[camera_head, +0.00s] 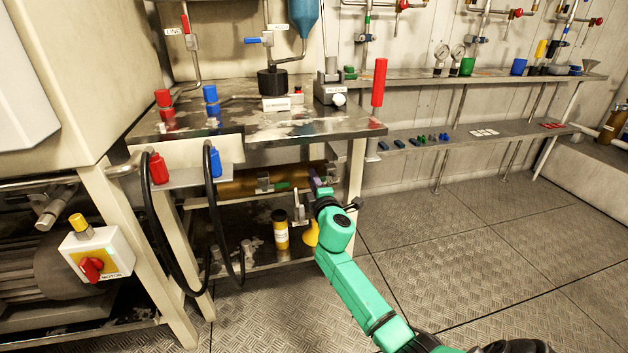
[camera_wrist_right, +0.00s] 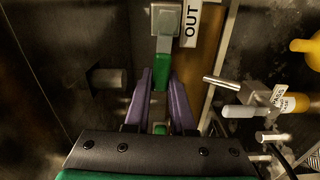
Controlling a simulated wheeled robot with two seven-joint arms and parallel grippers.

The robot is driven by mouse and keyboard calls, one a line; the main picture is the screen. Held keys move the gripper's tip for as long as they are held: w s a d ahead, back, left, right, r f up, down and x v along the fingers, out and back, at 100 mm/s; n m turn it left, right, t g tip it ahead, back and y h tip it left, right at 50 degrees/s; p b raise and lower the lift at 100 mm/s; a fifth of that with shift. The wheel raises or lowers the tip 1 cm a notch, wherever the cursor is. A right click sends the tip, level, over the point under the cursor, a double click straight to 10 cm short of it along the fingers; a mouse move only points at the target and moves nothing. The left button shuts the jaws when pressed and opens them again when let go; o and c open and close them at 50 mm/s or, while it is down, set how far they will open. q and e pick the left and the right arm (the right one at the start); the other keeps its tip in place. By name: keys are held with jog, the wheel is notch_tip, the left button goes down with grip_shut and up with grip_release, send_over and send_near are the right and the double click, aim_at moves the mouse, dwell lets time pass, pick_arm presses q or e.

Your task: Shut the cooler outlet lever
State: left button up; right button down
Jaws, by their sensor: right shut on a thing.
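The cooler outlet lever (camera_wrist_right: 161,72) is a green bar below a grey valve block (camera_wrist_right: 165,18) beside a white tag reading OUT (camera_wrist_right: 192,18). In the wrist view my right gripper (camera_wrist_right: 160,92) has its purple fingers on both sides of the green lever, shut on it. The lever lies in line with the fingers. In the head view my right gripper (camera_head: 315,183) reaches under the bench at its right end, beside the brass cooler cylinder (camera_head: 235,187). The lever itself is hard to make out there. My left gripper is not in view.
A bypass valve with a pale handle (camera_wrist_right: 240,111) and a tag (camera_wrist_right: 284,97) sits right of the gripper. A bench leg (camera_head: 355,180) stands close to my right arm.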

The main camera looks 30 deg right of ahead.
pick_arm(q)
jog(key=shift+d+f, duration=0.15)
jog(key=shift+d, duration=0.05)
pick_arm(e)
jog(key=shift+f+n, duration=0.25)
jog(key=shift+n, duration=0.05)
jog(key=c, duration=0.8)
grip_release()
jog(key=shift+o, duration=0.2)
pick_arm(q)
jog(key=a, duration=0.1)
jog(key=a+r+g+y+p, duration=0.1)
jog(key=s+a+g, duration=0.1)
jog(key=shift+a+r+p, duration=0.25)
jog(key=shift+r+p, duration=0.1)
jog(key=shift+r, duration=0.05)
pick_arm(e)
jog(key=v, duration=1.4)
jog(key=shift+s, duration=0.35)
jog(key=shift+a, duration=0.15)
